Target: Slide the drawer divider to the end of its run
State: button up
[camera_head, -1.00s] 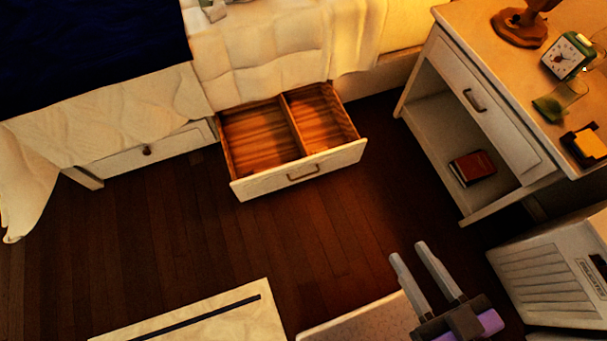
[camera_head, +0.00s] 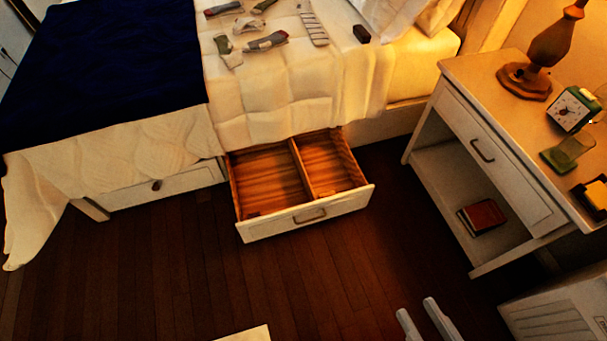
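The open drawer (camera_head: 307,216) sticks out from under the bed, with a white front and a metal handle. Its wooden divider (camera_head: 301,168) runs from front to back inside. It stands right of the middle, with a wider compartment on its left and a narrower one on its right. Both compartments look empty. My gripper (camera_head: 420,314) shows only its two pale fingers at the bottom edge. They are apart with nothing between them, well in front of and to the right of the drawer. The rest of the gripper is out of view.
The bed (camera_head: 290,100) has socks and small items on top. A nightstand (camera_head: 505,170) with a lamp (camera_head: 540,55), a clock (camera_head: 572,108) and a red book (camera_head: 482,216) stands right. A white box (camera_head: 560,308) is at lower right. The floor (camera_head: 330,275) before the drawer is clear.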

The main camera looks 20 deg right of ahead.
aim_at(312, 197)
jog(key=i+l+u, duration=0.2)
jog(key=i, duration=0.3)
jog(key=i+l+u, duration=0.15)
jog(key=i, duration=0.35)
jog(key=i+l+u, duration=0.2)
jog(key=i+l, duration=0.15)
jog(key=i, duration=0.1)
